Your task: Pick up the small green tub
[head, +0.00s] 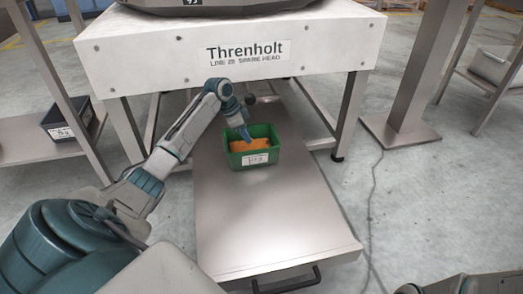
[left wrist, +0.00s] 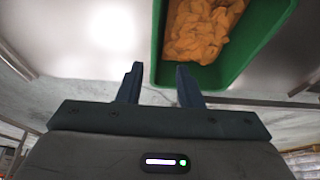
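The small green tub (head: 254,149) sits on the metal shelf under the white Threnholt frame, with orange pieces inside and a white label on its front. It also shows in the left wrist view (left wrist: 230,75), at the top right. My left gripper (head: 244,134) reaches in from the left over the tub's back left part. In the left wrist view my left gripper (left wrist: 160,80) is open, its two dark fingers apart, with the tub's left wall and corner lined up between them. I cannot tell whether the fingers touch it. My right gripper does not show.
The metal shelf (head: 262,225) is bare in front of the tub, with a dark handle (head: 288,283) at its front edge. The white frame (head: 235,52) overhangs the shelf's back. A dark bin (head: 66,119) stands on a side shelf at left. A steel post (head: 415,75) stands at right.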

